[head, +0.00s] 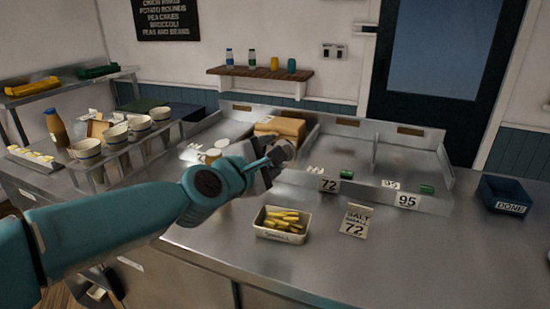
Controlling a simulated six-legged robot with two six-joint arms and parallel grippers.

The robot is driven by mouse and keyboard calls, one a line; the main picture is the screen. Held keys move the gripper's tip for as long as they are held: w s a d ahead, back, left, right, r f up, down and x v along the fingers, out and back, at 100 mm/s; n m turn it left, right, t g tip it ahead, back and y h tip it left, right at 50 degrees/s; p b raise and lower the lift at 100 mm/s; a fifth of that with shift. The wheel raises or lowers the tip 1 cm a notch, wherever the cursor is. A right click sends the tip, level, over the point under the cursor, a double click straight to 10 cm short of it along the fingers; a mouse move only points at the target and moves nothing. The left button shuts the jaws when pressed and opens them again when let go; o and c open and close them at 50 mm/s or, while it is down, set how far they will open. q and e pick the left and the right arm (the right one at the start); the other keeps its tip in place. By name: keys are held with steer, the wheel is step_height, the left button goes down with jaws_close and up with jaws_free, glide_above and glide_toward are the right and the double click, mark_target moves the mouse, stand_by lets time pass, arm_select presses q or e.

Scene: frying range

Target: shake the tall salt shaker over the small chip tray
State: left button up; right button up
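The small chip tray (284,237) is a white dish with yellow chips, on the steel counter at the centre. My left gripper (274,165) is behind and above the tray, in front of a brown box. A greyish shape shows at its fingers, but I cannot tell whether it is a held shaker or part of the gripper. Two short pale-lidded jars (212,156) stand just left of the gripper, partly behind my arm. I cannot pick out the tall salt shaker for certain. My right gripper is not in view.
A card reading "SALT" and "72" (356,220) stands right of the tray. Steel bays (400,160) with number cards 72 and 95 lie behind. A dark "DONE" bin (505,194) is at far right. Cups (88,151) and a bottle (57,127) stand left. The front right counter is clear.

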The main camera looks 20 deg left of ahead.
mark_target(279, 141)
arm_select(q)
steer(key=shift+w+a+n, duration=0.15)
steer(key=shift+a+n, duration=0.15)
steer(key=shift+a, duration=0.1)
steer(key=shift+d+r+p, duration=0.25)
steer(key=shift+d+p, duration=0.05)
steer(key=shift+p, duration=0.2)
steer(key=d+r+n+g+h+p, duration=0.1)
steer(key=n+p, duration=0.1)
steer(key=p, duration=0.1)
steer(key=s+r+n+g+h+p, duration=0.1)
steer(key=n+p, duration=0.1)
steer(key=p, duration=0.2)
steer(key=d+r+n+g+h+p, duration=0.1)
steer(key=r+n+p, duration=0.1)
steer(key=p, duration=0.2)
steer(key=shift+s+d+n+g, duration=0.3)
steer(key=shift+s+n, duration=0.05)
steer(key=shift+n, duration=0.05)
steer(key=shift+s+d+r+n+p, duration=0.25)
steer(key=shift+d+n+p, duration=0.1)
steer(key=shift+n+p, duration=0.3)
steer(key=shift+d+n+g+h, duration=0.1)
steer(key=shift+n+g+h, duration=0.2)
steer(key=shift+h, duration=0.1)
